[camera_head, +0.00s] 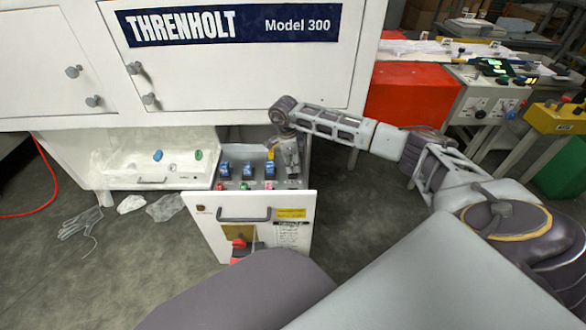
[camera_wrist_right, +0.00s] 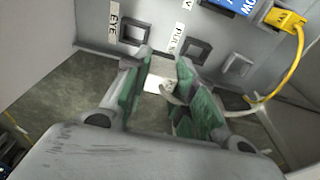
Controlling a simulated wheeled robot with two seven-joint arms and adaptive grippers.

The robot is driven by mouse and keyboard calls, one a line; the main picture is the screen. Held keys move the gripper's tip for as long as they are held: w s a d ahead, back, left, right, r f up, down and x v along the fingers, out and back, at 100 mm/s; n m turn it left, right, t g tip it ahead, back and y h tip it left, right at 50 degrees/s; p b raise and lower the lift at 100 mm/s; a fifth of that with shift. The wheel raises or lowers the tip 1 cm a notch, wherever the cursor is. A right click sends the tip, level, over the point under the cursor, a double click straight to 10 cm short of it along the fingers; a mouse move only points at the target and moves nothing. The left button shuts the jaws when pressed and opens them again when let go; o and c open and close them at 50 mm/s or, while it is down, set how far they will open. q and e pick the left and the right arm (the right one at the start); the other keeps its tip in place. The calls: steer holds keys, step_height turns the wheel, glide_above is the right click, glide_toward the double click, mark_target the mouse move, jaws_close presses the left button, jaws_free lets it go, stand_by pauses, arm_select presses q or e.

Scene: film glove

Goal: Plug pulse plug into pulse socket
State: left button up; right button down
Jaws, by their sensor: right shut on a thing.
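My right gripper (camera_head: 290,168) reaches down into the right side of the open drawer in the head view. In the right wrist view its green-padded fingers (camera_wrist_right: 166,92) are shut on a small pale plug (camera_wrist_right: 168,88), partly hidden between them. The pulse socket (camera_wrist_right: 197,50), a dark square opening in the grey panel beside a label starting "PUL", is just beyond the right fingertip. The plug is apart from this opening. The eye socket (camera_wrist_right: 136,33) sits to its left and looks empty. My left gripper is not in view.
A yellow plug with cable (camera_wrist_right: 288,20) sits at the panel's upper right. A pale cable (camera_wrist_right: 240,104) passes right of the fingers. The drawer front (camera_head: 265,222) is pulled out. Blue switch-like parts (camera_head: 243,168) stand left of my gripper. A white tray (camera_head: 150,178) is further left.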

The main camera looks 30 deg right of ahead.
steer(key=w+d+b, duration=0.2)
steer(key=w+d, duration=0.1)
steer(key=w, duration=0.2)
steer(key=shift+w+b, duration=0.15)
steer(key=shift+b, duration=0.2)
stand_by(0.3)
steer(key=shift+d, duration=0.1)
steer(key=shift+p, duration=0.3)
stand_by(0.4)
steer(key=shift+f+b, duration=1.05)
steer(key=shift+f, duration=1.45)
stand_by(0.9)
steer(key=shift+f+b, duration=0.45)
steer(key=shift+f, duration=0.9)
stand_by(1.3)
